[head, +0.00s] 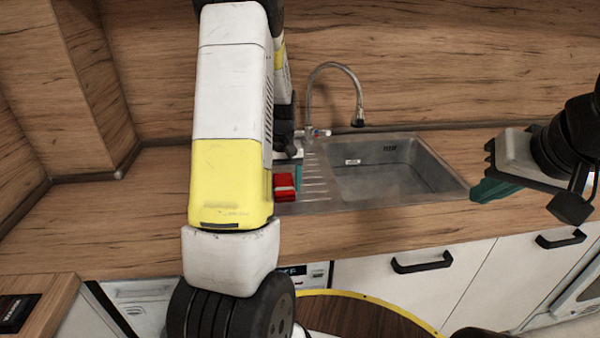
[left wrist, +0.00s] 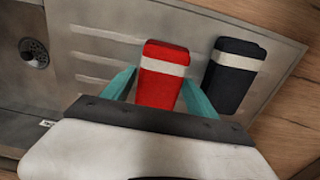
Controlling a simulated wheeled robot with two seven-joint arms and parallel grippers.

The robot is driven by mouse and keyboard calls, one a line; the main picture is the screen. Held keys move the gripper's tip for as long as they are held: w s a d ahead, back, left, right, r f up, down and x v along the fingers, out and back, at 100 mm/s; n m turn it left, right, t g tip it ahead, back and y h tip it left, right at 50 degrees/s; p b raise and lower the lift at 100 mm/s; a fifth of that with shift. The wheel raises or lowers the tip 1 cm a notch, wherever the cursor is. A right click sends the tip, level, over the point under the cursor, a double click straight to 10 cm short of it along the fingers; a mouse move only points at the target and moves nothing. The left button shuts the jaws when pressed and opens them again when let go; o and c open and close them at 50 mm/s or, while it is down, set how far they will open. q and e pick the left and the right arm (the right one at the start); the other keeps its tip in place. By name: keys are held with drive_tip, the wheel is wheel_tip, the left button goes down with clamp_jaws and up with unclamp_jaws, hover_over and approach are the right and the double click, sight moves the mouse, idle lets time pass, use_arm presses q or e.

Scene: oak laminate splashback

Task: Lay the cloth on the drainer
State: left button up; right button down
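A folded red cloth (left wrist: 164,72) with a white stripe is over the ribbed drainer (left wrist: 100,27) in the left wrist view. It also shows in the head view (head: 284,181), just right of my left arm. My left gripper (left wrist: 160,78) has its teal fingers on both sides of the red cloth, their tips close to its edges. I cannot tell whether they press on it. The cloth's near end is hidden behind the gripper. In the head view the drainer (head: 318,184) lies left of the sink bowl. My right gripper (head: 490,188) is at the right, away from the cloth; its finger gap is not visible.
A folded dark cloth (left wrist: 235,75) with a white stripe lies on the drainer beside the red one. The sink bowl (head: 385,178) is empty, with a tall tap (head: 333,68) behind it. Wooden counter (head: 110,215) left of my left arm is clear.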

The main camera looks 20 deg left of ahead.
sight(283, 183)
use_arm(q)
drive_tip(key=shift+o, duration=0.6)
wheel_tip(283, 183, up, 12)
drive_tip(key=s+d+r+m+t, duration=0.2)
drive_tip(key=s+d+r, duration=0.2)
drive_tip(key=s, duration=0.3)
drive_tip(key=s+d+r+m+t+h, duration=0.1)
drive_tip(key=s+d+r+m+t, duration=0.1)
drive_tip(key=s+d+r, duration=0.2)
drive_tip(key=s+d+r+m+t+h, duration=0.1)
drive_tip(key=s+d, duration=0.4)
drive_tip(key=s, duration=0.5)
drive_tip(key=shift+s+d+r+m+t, duration=0.4)
drive_tip(key=shift+r+t, duration=0.2)
drive_tip(key=shift+r, duration=0.8)
